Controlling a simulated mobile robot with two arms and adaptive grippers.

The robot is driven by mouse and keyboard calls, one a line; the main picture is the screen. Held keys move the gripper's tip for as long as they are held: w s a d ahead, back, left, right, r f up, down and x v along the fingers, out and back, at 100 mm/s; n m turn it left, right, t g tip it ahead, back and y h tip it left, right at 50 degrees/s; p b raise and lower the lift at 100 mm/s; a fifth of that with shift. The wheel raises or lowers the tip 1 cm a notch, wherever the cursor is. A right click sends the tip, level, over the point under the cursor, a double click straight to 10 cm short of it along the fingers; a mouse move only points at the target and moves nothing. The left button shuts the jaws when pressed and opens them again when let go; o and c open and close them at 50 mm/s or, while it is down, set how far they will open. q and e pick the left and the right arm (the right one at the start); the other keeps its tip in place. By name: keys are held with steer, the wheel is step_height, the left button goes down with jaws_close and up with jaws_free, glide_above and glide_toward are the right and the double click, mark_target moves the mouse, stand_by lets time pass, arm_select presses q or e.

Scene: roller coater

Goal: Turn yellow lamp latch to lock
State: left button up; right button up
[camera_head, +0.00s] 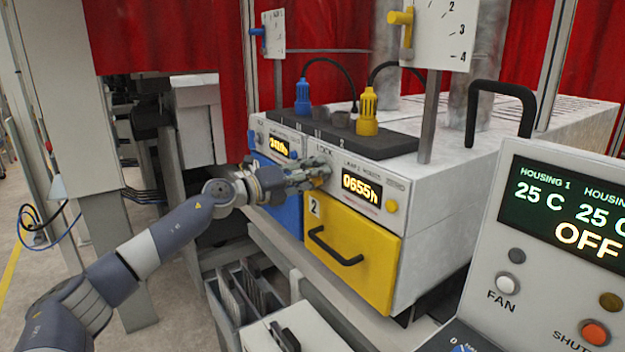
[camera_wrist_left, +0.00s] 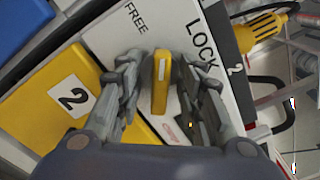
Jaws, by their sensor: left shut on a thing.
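The yellow lamp latch (camera_wrist_left: 161,82) sits between the two fingers of my left gripper (camera_wrist_left: 160,92) in the left wrist view. My left gripper is shut on it, and it stands upright in that picture. The word FREE is printed to its upper left and LOCK to its upper right; its top end lies between the two words. In the head view my left gripper (camera_head: 316,172) is at the front panel, left of the 0655h display, and hides most of the latch. My right gripper is not in view.
Below the latch is the yellow drawer (camera_head: 352,254) marked 2, with a black handle. A blue drawer (camera_head: 281,200) is left of it. A yellow plug (camera_head: 368,112) and a blue plug (camera_head: 302,97) stand on top. A control panel (camera_head: 560,250) reading OFF stands at the right.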

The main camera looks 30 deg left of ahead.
arm_select(q)
steer(key=m+b, duration=0.1)
steer(key=m, duration=0.1)
steer(key=m+b, duration=0.1)
steer(key=m, duration=0.1)
steer(key=m+b, duration=0.1)
steer(key=m, duration=0.1)
steer(key=shift+f+m+b, duration=0.25)
steer(key=shift+m+b, duration=0.05)
steer(key=shift+b, duration=0.1)
steer(key=shift+r+m+b, duration=0.1)
steer(key=shift+m+b, duration=1.4)
steer(key=shift+m, duration=0.8)
steer(key=o, duration=0.7)
steer(key=shift+r, duration=0.1)
steer(key=shift+c, duration=0.2)
steer(key=v, duration=0.7)
steer(key=shift+s, duration=0.2)
